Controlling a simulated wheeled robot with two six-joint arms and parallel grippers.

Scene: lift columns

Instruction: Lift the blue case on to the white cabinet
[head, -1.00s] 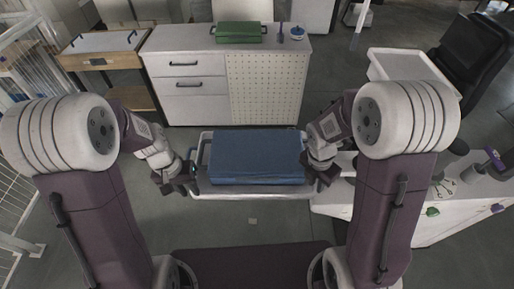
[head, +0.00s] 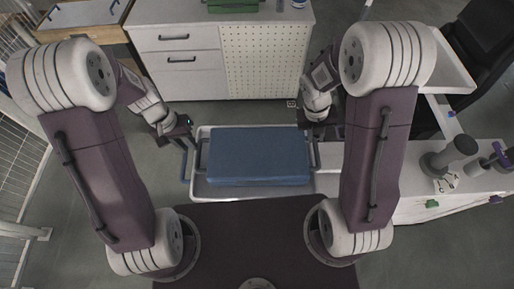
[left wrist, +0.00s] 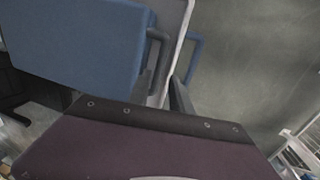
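The blue case (head: 258,153) lies flat in a white tray-like cart (head: 200,190) in front of me in the head view. It has a dark handle at each end; the left one shows in the left wrist view (left wrist: 157,48). The white cabinet (head: 183,75) stands beyond the cart. My left gripper (head: 187,140) is near the case's left end. In the left wrist view its fingers (left wrist: 162,96) look apart, close to the handle, with nothing clearly between them. My right gripper (head: 318,136) is at the case's right end; its fingertips are hard to make out.
A green box (head: 233,6) sits on the cabinet top, with a small blue-and-white item (head: 299,3) beside it. A wooden bench (head: 85,14) stands left of the cabinet. A white counter (head: 470,185) with several tools is at right. A blue cart handle (head: 185,165) sticks out left.

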